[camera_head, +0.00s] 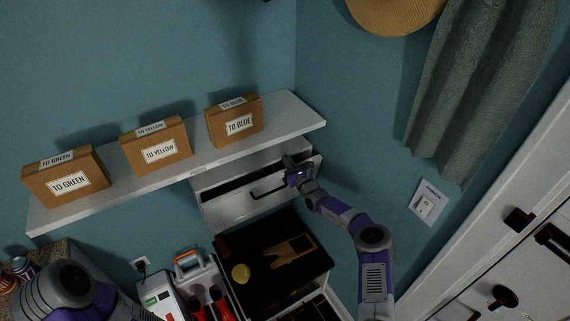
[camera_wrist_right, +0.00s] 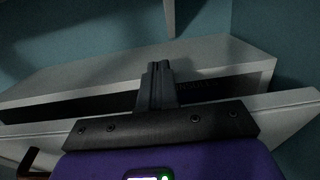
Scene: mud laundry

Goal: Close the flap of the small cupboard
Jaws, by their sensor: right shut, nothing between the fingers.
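The small white cupboard (camera_head: 236,168) is on the wall below the shelf. Its white flap (camera_head: 226,208) with a dark bar handle (camera_head: 268,190) is tilted outward, and a dark gap shows along its top. My right gripper (camera_head: 297,171) is shut and empty at the right part of the flap's upper edge. In the right wrist view the shut fingers (camera_wrist_right: 158,72) point at the cupboard's pale body (camera_wrist_right: 100,78), over the dark gap. The flap's edge (camera_wrist_right: 282,106) shows beside the gripper; contact is unclear. My left arm is at the lower left, its gripper out of view.
The white shelf (camera_head: 298,117) above holds three cardboard boxes, including the TO BLUE box (camera_head: 236,124). Below the flap stands a black-topped cabinet (camera_head: 262,235) with a yellow object (camera_head: 240,273). A grey-green towel (camera_head: 478,90) hangs at the right.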

